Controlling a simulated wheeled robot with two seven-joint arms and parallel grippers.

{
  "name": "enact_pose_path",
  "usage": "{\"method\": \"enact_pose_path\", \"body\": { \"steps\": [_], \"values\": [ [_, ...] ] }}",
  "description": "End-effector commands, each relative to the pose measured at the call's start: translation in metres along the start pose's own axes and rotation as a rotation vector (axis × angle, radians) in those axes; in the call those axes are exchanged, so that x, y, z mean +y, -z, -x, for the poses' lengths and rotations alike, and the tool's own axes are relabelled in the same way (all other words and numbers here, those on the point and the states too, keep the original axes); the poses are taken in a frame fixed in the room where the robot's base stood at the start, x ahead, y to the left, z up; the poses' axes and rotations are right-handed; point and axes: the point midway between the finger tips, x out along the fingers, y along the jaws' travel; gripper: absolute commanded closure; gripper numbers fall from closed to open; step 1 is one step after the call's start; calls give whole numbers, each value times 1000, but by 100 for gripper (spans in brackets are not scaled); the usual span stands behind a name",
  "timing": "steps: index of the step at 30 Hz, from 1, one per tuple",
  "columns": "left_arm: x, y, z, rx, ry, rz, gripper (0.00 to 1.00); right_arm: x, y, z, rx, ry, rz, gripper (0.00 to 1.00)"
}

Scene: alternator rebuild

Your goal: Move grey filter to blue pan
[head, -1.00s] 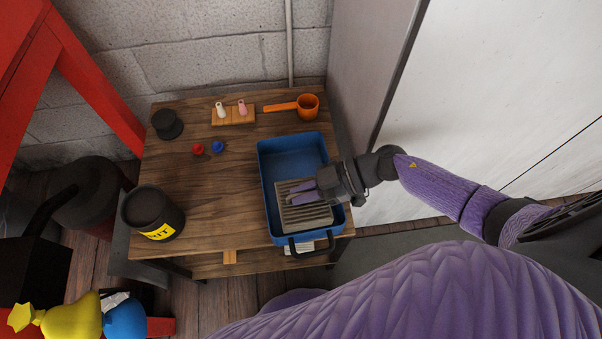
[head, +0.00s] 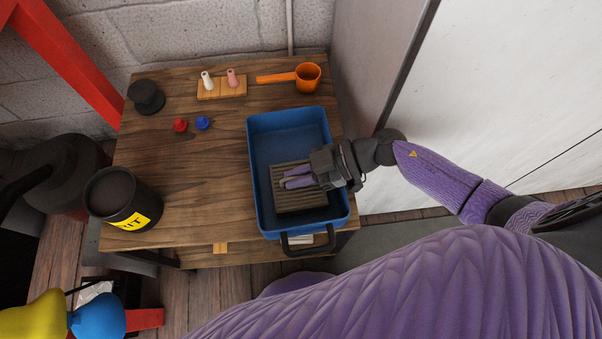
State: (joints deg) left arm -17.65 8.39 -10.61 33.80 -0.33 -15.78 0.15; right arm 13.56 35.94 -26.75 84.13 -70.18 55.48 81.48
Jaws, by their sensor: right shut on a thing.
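The blue pan (head: 262,133) stands on the right side of the wooden table in the head view. The grey filter (head: 300,199), a ribbed square, is inside the pan, in its lower half. My right gripper (head: 285,178) reaches in from the right over the pan wall, with its purple fingers at the filter. It is shut on the filter. I cannot tell whether the filter touches the pan floor. My left gripper is not in view.
An orange scoop (head: 307,77), a small wooden block (head: 222,90) with two pegs, red (head: 180,125) and blue (head: 203,123) knobs, a dark cap (head: 146,97) and a black canister (head: 124,198) stand on the table. The table middle is clear. A white panel (head: 500,90) rises at right.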

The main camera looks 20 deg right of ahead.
Motion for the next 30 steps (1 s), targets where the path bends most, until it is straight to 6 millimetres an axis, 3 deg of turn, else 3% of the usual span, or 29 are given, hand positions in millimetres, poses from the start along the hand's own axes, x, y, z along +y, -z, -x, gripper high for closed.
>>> {"method": "enact_pose_path", "body": {
  "steps": [8,9,13,23,30],
  "values": [
    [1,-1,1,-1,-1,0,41,0,-1,0,-2,-2,3,100],
    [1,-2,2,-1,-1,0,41,0,-1,0,-3,-2,4,82],
    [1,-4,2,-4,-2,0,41,0,0,0,-2,-2,4,55],
    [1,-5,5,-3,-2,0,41,0,4,3,-2,-2,4,53],
    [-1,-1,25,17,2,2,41,1,7,67,-6,-5,5,53]
  ]
}}
